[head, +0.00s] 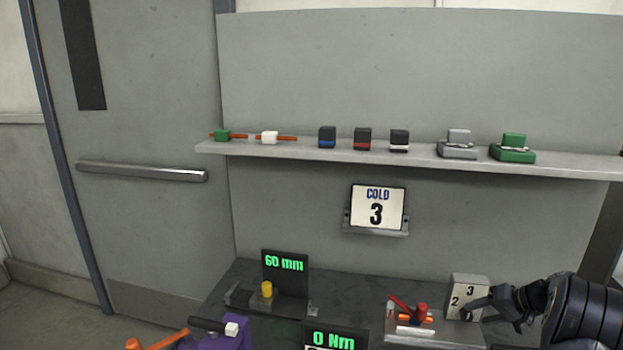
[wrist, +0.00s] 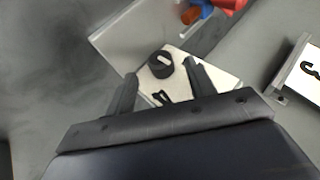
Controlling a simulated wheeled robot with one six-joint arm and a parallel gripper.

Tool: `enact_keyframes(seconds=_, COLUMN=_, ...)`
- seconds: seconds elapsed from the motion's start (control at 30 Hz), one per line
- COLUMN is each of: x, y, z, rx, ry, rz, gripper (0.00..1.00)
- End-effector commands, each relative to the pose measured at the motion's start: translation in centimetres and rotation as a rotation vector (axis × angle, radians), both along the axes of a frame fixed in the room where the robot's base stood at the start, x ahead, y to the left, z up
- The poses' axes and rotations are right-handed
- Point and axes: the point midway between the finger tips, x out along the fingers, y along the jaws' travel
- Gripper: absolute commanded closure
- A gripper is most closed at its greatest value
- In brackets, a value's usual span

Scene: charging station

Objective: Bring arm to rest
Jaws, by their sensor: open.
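My gripper (wrist: 163,77) is open and empty. In the wrist view its two fingers point at a pale box with a dial (wrist: 222,74). The black knob (wrist: 160,64) with a white mark lies in line with the gap between the fingertips, and no finger is seen closed on it. In the head view my gripper (head: 468,304) is at the lower right, beside the dial box (head: 468,283), which shows the numbers 2 and 3. My arm reaches in from the right edge, and the knob is hard to make out there.
A COLD 3 sign (head: 377,207) hangs below a shelf (head: 300,149) bearing several small blocks and tools.

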Motion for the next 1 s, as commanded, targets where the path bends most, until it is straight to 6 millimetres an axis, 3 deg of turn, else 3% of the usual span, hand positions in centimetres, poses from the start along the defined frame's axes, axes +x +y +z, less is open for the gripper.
enact_keyframes(seconds=0.17, x=1.9, y=1.8, z=-2.7, rx=0.003, ry=0.003, rz=0.002, gripper=0.48)
enact_keyframes(seconds=0.23, x=1.8, y=1.8, z=-1.7, rx=-0.054, ry=0.015, rz=0.0, gripper=0.48)
enact_keyframes(seconds=1.0, x=1.9, y=2.4, z=-1.6, rx=-0.443, ry=0.12, rz=0.0, gripper=0.48)
